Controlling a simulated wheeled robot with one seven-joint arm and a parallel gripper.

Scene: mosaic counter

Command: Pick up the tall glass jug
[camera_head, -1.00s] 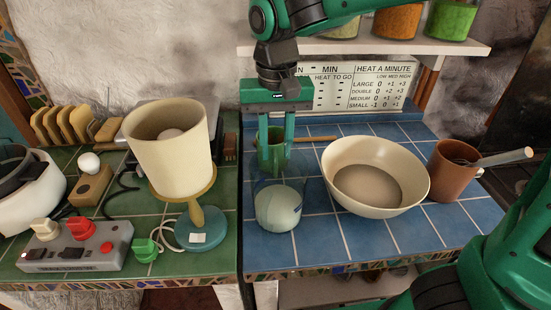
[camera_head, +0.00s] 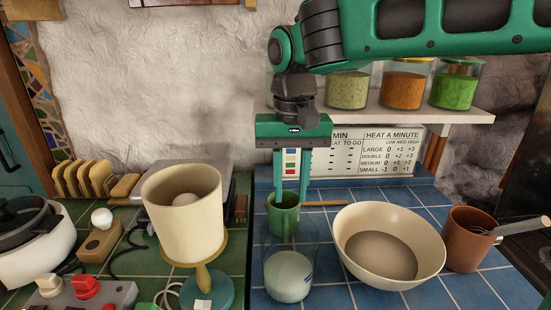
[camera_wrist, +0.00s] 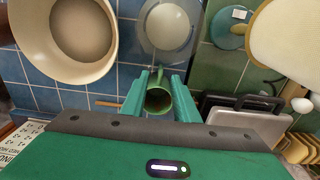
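A clear glass vessel (camera_head: 289,276), the only one on the counter that looks like the glass jug, stands upright on the blue tiles with something whitish inside. It also shows in the wrist view (camera_wrist: 168,28), at the top. A green mug (camera_head: 284,216) stands just behind it, with its handle towards the glass. My gripper (camera_head: 290,200) points down over the mug, behind the glass. In the wrist view the mug (camera_wrist: 160,100) lies between and below the fingers, and nothing looks held.
A wide cream bowl (camera_head: 421,258) stands right of the glass, with a brown pot (camera_head: 466,243) holding utensils beyond. A shelf with jars (camera_head: 403,90) is behind, right of my gripper.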

